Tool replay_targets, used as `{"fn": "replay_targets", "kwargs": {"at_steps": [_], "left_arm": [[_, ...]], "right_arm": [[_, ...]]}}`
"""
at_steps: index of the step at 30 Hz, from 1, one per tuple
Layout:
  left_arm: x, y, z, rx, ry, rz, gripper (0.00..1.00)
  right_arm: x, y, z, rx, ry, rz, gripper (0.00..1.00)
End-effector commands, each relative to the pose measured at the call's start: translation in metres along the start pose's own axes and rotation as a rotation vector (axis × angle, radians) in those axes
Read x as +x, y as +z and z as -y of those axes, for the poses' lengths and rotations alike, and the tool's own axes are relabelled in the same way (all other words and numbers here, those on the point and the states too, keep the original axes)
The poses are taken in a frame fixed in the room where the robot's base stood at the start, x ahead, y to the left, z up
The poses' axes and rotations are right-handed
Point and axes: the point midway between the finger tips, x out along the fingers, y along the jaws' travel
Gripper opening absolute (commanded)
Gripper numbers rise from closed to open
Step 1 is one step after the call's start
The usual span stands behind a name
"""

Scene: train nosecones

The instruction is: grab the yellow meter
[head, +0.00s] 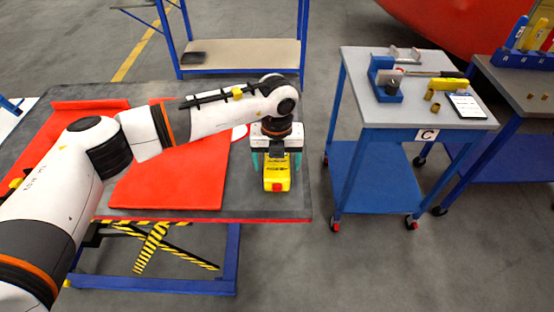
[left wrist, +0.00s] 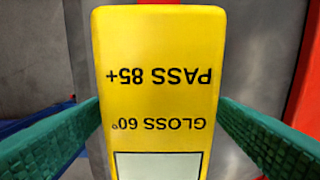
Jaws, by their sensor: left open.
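The yellow meter (head: 276,172) is near the right front corner of the grey table, with a red part at its lower end. My left gripper (head: 276,160) comes down over it with teal fingers on either side. In the left wrist view the meter (left wrist: 158,60) fills the middle, its text upside down: "PASS 85+" and "GLOSS 60°". The green fingers (left wrist: 160,125) stand apart at its left and right. My right gripper is not in view.
Red panels (head: 180,170) lie on the grey table (head: 240,205) left of the meter. A blue cart (head: 455,115) marked C stands to the right, holding a blue vise, a yellow-handled tool and a tablet. Open floor lies between cart and table.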

Motion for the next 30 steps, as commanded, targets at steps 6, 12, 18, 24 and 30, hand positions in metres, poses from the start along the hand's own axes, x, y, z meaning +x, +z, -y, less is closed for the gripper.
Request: {"fn": "replay_targets", "kwargs": {"at_steps": [6,12,18,24,30], "left_arm": [[0.006,0.0,0.0,0.001,0.001,-0.001,0.8],[0.006,0.0,0.0,0.001,0.001,-0.001,0.62],[0.006,0.0,-0.001,0.001,0.001,0.0,0.29],[0.005,0.0,-0.001,0.001,0.002,-0.002,0.2],[-0.004,-0.001,-0.001,0.002,0.003,-0.004,0.2]], "right_arm": [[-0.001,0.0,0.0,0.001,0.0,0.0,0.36],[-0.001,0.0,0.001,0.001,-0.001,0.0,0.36],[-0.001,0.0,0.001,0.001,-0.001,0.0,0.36],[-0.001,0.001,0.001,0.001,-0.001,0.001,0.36],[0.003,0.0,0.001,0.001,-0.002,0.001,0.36]]}}
